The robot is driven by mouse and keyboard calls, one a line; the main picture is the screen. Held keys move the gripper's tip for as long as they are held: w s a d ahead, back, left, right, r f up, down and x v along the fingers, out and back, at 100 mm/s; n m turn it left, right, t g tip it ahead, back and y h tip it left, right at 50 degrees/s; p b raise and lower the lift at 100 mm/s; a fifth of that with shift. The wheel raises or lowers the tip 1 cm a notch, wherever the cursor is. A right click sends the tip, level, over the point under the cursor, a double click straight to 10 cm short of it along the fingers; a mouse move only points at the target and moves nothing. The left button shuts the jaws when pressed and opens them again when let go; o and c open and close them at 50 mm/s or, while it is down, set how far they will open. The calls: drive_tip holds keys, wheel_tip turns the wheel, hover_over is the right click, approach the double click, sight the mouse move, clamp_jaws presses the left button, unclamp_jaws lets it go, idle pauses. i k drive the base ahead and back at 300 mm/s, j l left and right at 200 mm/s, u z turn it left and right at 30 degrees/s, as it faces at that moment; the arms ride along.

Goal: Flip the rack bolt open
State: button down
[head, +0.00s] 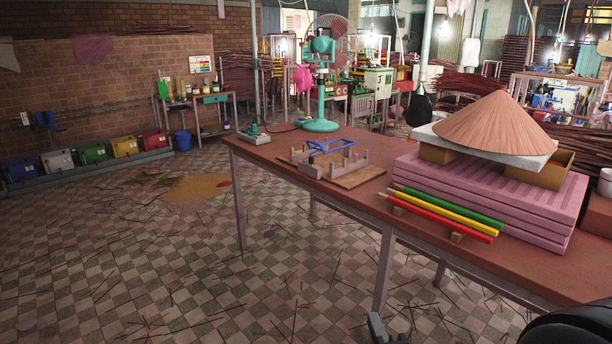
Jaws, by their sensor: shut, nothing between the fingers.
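A low wooden rack (362,177) with short upright blocks lies on the brown table (322,205), left of its middle. A blue frame-shaped bar (331,146) lies across the top of its far side. The bolt is too small to tell apart, and I cannot tell its position. A grey part that looks like my gripper (386,330) shows at the bottom edge, cut off by the picture. It is shut and empty, low in front of the table and well apart from the rack.
A teal fan (320,85) stands behind the rack, with a small grey device (253,134) at the left corner. Coloured rods (446,213), pink stacked slabs (482,195) and a conical hat (488,127) are to the right. Tiled floor left of the table is open, with scattered sticks.

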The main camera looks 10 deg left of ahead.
sight(311, 162)
drive_tip(key=i+j, duration=0.3)
drive_tip(key=i, duration=0.15)
drive_tip(key=i+j, duration=0.25)
drive_tip(key=i, duration=0.2)
drive_tip(key=i+j+u, duration=0.1)
drive_tip(key=i+j, duration=0.2)
drive_tip(key=i, duration=0.2)
drive_tip(key=i+j, duration=0.25)
drive_tip(key=i, duration=0.2)
drive_tip(key=i+j, duration=0.25)
drive_tip(key=i, duration=0.2)
